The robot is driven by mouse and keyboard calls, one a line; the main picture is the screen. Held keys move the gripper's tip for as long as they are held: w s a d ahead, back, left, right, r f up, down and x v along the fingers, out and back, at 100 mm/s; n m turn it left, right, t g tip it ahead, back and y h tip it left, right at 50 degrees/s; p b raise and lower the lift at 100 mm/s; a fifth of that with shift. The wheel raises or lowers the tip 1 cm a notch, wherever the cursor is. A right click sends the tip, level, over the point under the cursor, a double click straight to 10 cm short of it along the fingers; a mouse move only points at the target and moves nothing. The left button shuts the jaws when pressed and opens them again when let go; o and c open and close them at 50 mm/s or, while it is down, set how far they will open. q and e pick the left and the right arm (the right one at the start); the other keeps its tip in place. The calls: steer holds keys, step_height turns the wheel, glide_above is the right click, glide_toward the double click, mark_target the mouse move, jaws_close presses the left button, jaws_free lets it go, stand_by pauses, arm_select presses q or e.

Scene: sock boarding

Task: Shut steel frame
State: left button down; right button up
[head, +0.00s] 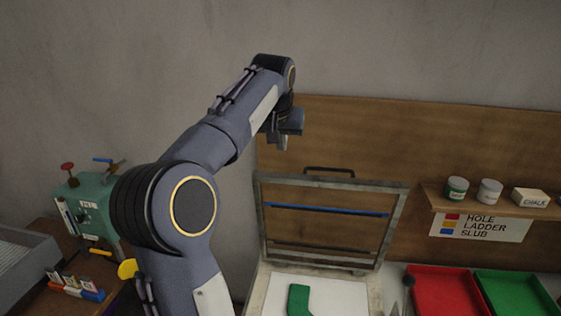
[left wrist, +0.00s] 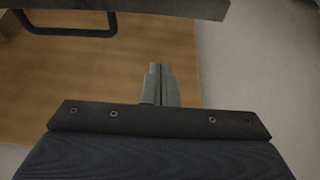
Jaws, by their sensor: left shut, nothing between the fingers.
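The steel frame (head: 396,222) stands raised at the back of a pale board (head: 350,290), with a blue bar and a dark bar across its opening. A dark handle (head: 330,170) is on its top edge. A green sock (head: 299,299) lies on the board, partly cut off by the picture edge. My left gripper (head: 283,145) is shut and empty, above and left of the frame's top edge. In the left wrist view its fingers (left wrist: 160,68) are together, apart from the frame's bar (left wrist: 150,6) and handle (left wrist: 75,30). My right gripper is out of view.
A wooden back panel (head: 350,130) stands behind the frame, with a shelf (head: 505,208) of jars and chalk at right. Red (head: 440,290) and green (head: 515,292) trays lie right of the board. A green machine (head: 90,205) stands at left.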

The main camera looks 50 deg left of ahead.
arm_select(q)
steer(key=f, duration=0.3)
steer(key=s+f+p, duration=0.1)
steer(key=f, duration=0.1)
steer(key=shift+d+f, duration=0.15)
steer(key=shift+d, duration=0.15)
steer(key=shift+f, duration=0.1)
